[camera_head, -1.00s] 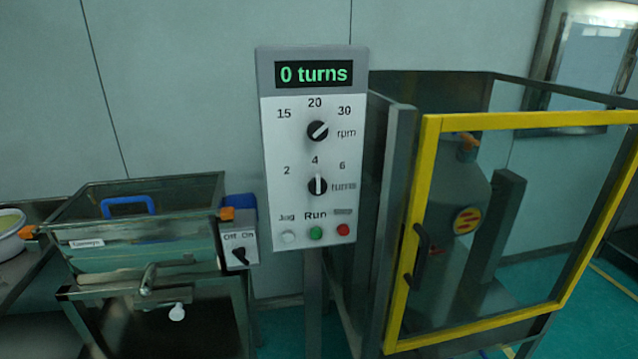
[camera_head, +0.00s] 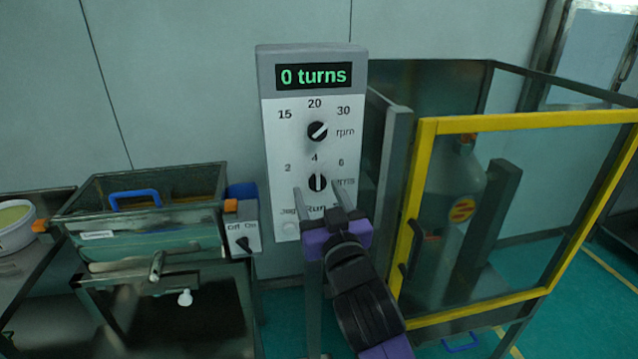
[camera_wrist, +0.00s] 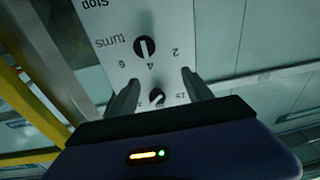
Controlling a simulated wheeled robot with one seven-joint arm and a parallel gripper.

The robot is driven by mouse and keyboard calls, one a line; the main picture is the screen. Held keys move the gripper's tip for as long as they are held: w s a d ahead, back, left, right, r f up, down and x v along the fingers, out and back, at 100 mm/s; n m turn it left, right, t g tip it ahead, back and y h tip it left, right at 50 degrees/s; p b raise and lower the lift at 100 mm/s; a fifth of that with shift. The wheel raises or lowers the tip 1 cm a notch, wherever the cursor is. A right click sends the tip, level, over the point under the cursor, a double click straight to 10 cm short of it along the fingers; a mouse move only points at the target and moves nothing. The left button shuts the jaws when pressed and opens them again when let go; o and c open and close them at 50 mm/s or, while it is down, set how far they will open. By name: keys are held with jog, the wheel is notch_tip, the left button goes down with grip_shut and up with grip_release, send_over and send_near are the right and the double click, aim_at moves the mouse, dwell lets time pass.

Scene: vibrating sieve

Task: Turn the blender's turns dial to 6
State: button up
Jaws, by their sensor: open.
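The white control panel (camera_head: 275,140) stands upright in the middle of the head view. Its display (camera_head: 314,76) reads "0 turns". The turns dial (camera_head: 317,182), a black knob with a pale pointer line, is upright at 4; 2 is on its left and 6 on its right. My gripper (camera_head: 318,188) is open in front of the panel's lower half, one finger each side of the dial in that view. In the wrist view, upside down, the turns dial (camera_wrist: 144,48) lies beyond the open fingertips (camera_wrist: 161,76). Contact with the dial does not show.
The rpm dial (camera_head: 317,131) sits just above, its pointer toward 30. My gripper covers most of the Jog, Run and Stop row. A yellow-framed clear guard door (camera_head: 421,200) stands right. A sieve box (camera_head: 150,224) with an Off/On switch (camera_head: 243,243) stands left.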

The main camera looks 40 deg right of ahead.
aim_at(318, 185)
jog(key=shift+m+g, duration=0.6)
jog(key=shift+g, duration=0.2)
jog(key=w+d+f, duration=0.1)
jog(key=w+d, duration=0.1)
jog(key=w+d+f+p, duration=0.1)
jog(key=w+d, duration=0.1)
jog(key=w+d+f+p, duration=0.1)
jog(key=shift+w+d+f, duration=0.1)
jog(key=shift+w+d, duration=0.3)
jog(key=shift+c, duration=0.2)
grip_shut()
